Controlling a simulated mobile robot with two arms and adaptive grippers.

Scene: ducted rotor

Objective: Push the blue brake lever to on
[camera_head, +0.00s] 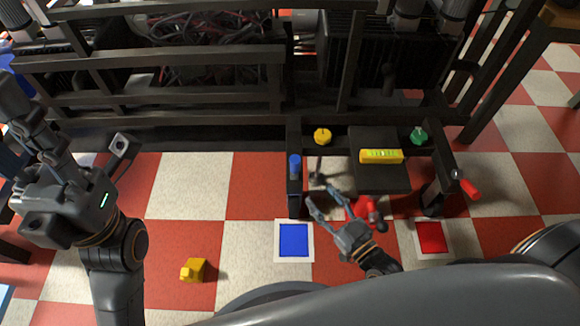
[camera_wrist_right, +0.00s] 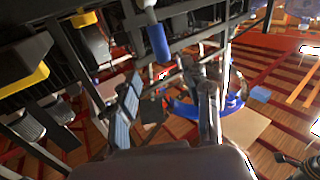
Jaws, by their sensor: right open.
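The blue brake lever (camera_head: 295,166) stands upright at the top of the left post of the dark control frame (camera_head: 294,200). In the right wrist view the blue handle (camera_wrist_right: 158,42) on its grey shaft is above and beyond my fingers. My right gripper (camera_head: 325,198) is open, with its fingers spread, just right of and below the lever and apart from it. In the right wrist view my right gripper (camera_wrist_right: 172,90) has nothing between its fingers. My left gripper (camera_head: 85,150) is at the far left, its fingers apart and empty.
The frame also bears a yellow knob (camera_head: 322,136), a green knob (camera_head: 419,136), a yellow display (camera_head: 381,156) and a red handle (camera_head: 467,186). A blue square (camera_head: 294,240), a red square (camera_head: 431,237) and a yellow block (camera_head: 193,270) are on the checkered floor.

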